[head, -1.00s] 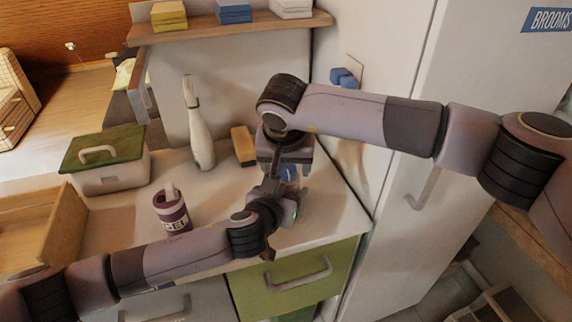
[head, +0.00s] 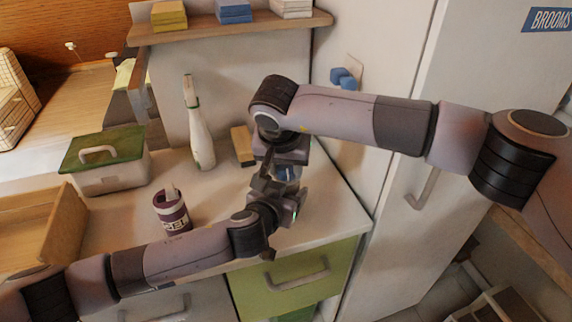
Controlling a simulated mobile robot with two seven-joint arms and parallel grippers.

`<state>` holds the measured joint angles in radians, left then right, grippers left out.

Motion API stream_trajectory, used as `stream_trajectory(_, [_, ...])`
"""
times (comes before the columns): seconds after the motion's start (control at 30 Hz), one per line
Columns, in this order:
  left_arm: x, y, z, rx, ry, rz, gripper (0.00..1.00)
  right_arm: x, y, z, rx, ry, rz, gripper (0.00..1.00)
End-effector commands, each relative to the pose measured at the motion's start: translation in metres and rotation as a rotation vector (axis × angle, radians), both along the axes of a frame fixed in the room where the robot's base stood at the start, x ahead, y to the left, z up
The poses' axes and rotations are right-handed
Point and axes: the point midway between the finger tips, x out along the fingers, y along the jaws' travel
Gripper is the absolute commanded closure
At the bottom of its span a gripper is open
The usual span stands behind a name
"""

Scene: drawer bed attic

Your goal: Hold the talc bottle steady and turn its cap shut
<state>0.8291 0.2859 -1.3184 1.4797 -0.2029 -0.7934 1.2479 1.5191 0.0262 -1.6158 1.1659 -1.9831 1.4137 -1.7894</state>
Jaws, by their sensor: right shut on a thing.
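My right gripper (head: 286,170) reaches down from above, over the counter's right part. It is shut on a small pale bluish thing (head: 289,174), which appears to be the talc bottle's cap and is mostly covered by the gripper. My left gripper (head: 287,203) comes in low from the left and sits just below the right one, at the same spot. Its fingers are too covered to tell whether they are open or shut. The talc bottle's body is hidden behind the two grippers, so its tilt cannot be told.
A white spray bottle (head: 200,138), a tan block (head: 242,146), a purple jar (head: 172,212) and a green-lidded box (head: 106,165) stand on the counter (head: 225,190). A wooden tray (head: 60,235) is at the left. A tall white cabinet (head: 400,60) bounds the right.

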Motion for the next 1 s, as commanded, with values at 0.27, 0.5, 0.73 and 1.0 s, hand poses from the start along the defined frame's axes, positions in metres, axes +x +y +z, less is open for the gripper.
stream_trajectory(0.27, [0.0001,0.0007,-0.0006,0.001,0.001,0.002,0.70,0.0008,0.0035,0.0012,-0.001,-0.002,-0.212,0.87])
stream_trajectory(0.5, [0.0002,0.0008,-0.0007,0.001,0.002,0.002,0.70,0.0016,0.0055,0.0009,-0.001,-0.002,-0.382,0.87])
stream_trajectory(0.73, [0.0002,0.0008,-0.0008,0.001,0.002,0.002,0.70,0.0022,0.0062,0.0008,-0.001,-0.001,-0.491,0.87])
stream_trajectory(1.0, [0.0001,0.0008,-0.0009,0.001,0.002,0.002,0.70,0.0025,0.0068,0.0011,0.001,-0.001,-0.539,0.87])
